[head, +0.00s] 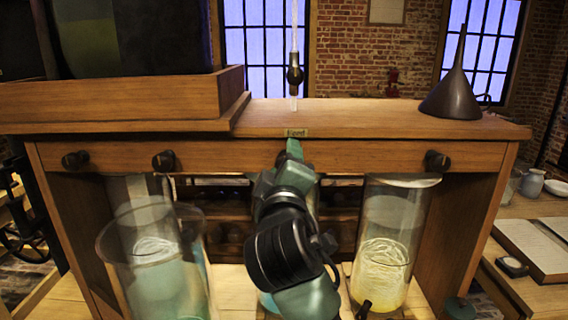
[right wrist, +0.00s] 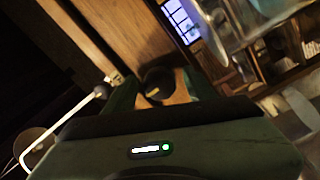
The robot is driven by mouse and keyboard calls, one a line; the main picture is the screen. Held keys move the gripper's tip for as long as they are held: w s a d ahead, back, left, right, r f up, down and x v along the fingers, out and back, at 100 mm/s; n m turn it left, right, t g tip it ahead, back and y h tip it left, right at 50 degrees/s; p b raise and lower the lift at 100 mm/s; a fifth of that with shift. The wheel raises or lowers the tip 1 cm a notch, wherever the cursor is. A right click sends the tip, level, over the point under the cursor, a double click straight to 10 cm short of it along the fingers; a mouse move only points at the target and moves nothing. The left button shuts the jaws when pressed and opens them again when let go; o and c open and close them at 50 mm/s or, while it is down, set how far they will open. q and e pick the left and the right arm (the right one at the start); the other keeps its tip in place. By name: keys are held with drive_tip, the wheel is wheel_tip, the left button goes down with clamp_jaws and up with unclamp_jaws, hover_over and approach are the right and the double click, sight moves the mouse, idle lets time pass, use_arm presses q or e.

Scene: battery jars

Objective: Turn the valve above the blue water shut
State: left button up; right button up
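A wooden rack (head: 400,120) carries a row of dark round valve knobs on its front rail. Two knobs show at the left, one (head: 75,160) near the end and one (head: 165,161) further in; another (head: 437,161) is at the right. My right gripper (head: 292,155) is at the middle of the rail, below a small label, and hides what is behind it. In the right wrist view, its green fingers are apart on either side of a dark knob (right wrist: 160,84). A jar (head: 380,265) of yellow liquid stands right; blue-green liquid (head: 165,290) shows left. My left gripper is out of view.
A large clear glass vessel (head: 115,250) stands front left. A wooden tray (head: 110,100) sits at the top left.

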idle(0.3)
